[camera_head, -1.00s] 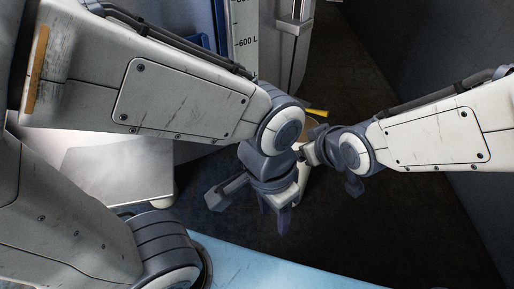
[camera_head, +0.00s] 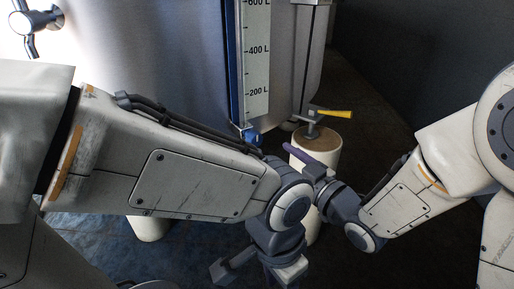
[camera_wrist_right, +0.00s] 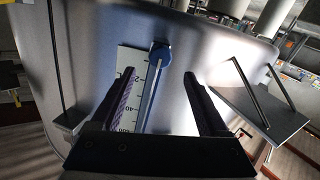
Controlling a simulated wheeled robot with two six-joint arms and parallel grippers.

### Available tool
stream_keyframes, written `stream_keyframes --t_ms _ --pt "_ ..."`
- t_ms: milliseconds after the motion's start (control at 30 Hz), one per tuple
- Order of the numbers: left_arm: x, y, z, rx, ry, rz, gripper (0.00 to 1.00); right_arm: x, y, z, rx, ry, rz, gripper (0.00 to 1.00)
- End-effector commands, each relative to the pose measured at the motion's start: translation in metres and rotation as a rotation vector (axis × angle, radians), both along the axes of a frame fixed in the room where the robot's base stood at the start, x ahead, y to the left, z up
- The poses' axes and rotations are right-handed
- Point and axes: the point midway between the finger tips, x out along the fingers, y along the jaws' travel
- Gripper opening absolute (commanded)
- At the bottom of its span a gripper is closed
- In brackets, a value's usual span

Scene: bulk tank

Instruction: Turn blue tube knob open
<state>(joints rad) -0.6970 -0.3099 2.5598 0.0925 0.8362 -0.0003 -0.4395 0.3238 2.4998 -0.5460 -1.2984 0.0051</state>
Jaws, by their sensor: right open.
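The tank's blue tube (camera_head: 237,70) runs beside a white litre scale (camera_head: 257,60) in the head view. A small blue knob (camera_head: 250,136) sits at its lower end. My right gripper (camera_head: 295,160) is just right of and below the knob, apparently not touching it; my arm partly hides the area. In the right wrist view, the right gripper (camera_wrist_right: 152,90) has its two fingers apart and empty. The blue tube (camera_wrist_right: 151,90) shows between them, with a blue end piece (camera_wrist_right: 160,52) beyond the fingertips. My left gripper (camera_head: 285,271) hangs at the bottom of the head view, its fingers unclear.
The grey metal tank (camera_head: 150,50) fills the back. A yellow-handled valve (camera_head: 332,113) stands out above a pale round post (camera_head: 320,150), close right of the knob. A metal tap (camera_head: 37,22) is at top left. Dark floor lies open on the right.

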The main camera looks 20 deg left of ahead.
Motion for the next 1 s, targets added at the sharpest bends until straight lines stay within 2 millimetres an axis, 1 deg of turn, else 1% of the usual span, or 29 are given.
stream_keyframes --t_ms 33,200,400,600,867,900,967,1000 --pt "0.0 0.0 -0.003 0.0 0.0 0.0 0.5 0.004 0.009 0.0 0.001 -0.003 0.004 0.78" --pt "0.0 0.0 -0.011 0.0 0.0 0.0 0.5 0.023 0.036 -0.001 0.001 -0.002 0.003 0.78" --pt "0.0 0.0 -0.018 0.0 0.0 0.0 0.5 0.041 0.062 -0.001 -0.001 -0.001 0.002 0.78" --pt "0.0 0.0 -0.021 0.0 0.0 0.0 0.5 0.05 0.074 0.0 -0.001 0.001 0.001 0.78" --pt "0.0 0.0 -0.021 0.0 0.0 0.0 0.5 0.051 0.075 0.0 -0.002 0.001 0.001 0.78" --pt "0.0 0.0 -0.021 0.0 0.0 0.0 0.5 0.051 0.075 0.0 -0.002 0.001 0.001 0.7" --pt "0.0 0.0 -0.021 0.0 0.0 0.0 0.5 0.051 0.074 0.0 -0.002 0.001 0.0 0.47" --pt "0.0 0.0 -0.021 0.0 0.0 0.0 0.5 0.051 0.074 0.0 -0.002 0.001 0.0 0.32"
